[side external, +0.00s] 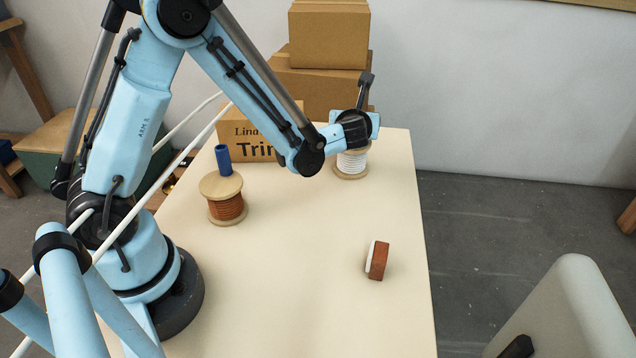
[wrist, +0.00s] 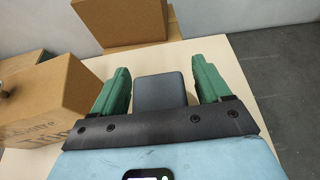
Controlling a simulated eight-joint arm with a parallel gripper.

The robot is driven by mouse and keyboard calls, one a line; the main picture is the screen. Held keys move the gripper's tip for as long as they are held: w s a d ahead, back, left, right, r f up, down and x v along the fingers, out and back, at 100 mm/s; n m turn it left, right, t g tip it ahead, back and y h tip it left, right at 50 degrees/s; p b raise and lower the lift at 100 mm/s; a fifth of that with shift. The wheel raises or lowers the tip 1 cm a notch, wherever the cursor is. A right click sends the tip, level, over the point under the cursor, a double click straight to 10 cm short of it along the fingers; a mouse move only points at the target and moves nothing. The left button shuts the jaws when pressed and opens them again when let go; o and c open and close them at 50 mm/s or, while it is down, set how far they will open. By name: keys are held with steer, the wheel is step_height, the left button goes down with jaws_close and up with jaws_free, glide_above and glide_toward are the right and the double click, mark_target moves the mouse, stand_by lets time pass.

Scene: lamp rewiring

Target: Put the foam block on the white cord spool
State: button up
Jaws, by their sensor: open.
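The white cord spool (side external: 352,163) stands upright on the table's far right part in the side external view. Its top is hidden behind my gripper. In the wrist view, a dark grey block, which looks like the foam block (wrist: 160,92), is between the two green fingers of my gripper (wrist: 161,88). The fingers are open, with a narrow gap on each side of the block. What the block rests on is hidden in the wrist view, and I cannot make the block out in the side external view. There, my gripper is directly above the spool.
A brown cord spool (side external: 228,207) stands at the left, with a blue cylinder (side external: 223,160) behind or on it. A red-brown and white block (side external: 377,261) lies nearer the front. Cardboard boxes (side external: 328,40) stand at the back.

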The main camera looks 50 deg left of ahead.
steer(key=shift+r, duration=0.1)
steer(key=shift+s+d+r, duration=0.15)
steer(key=shift+d+r, duration=0.05)
steer(key=v, duration=1.1)
steer(key=s+n+g+h, duration=0.2)
steer(key=s+n+h, duration=0.7)
steer(key=n, duration=1.8)
steer(key=s+d, duration=0.1)
steer(key=s, duration=0.3)
steer(key=shift+h, duration=0.3)
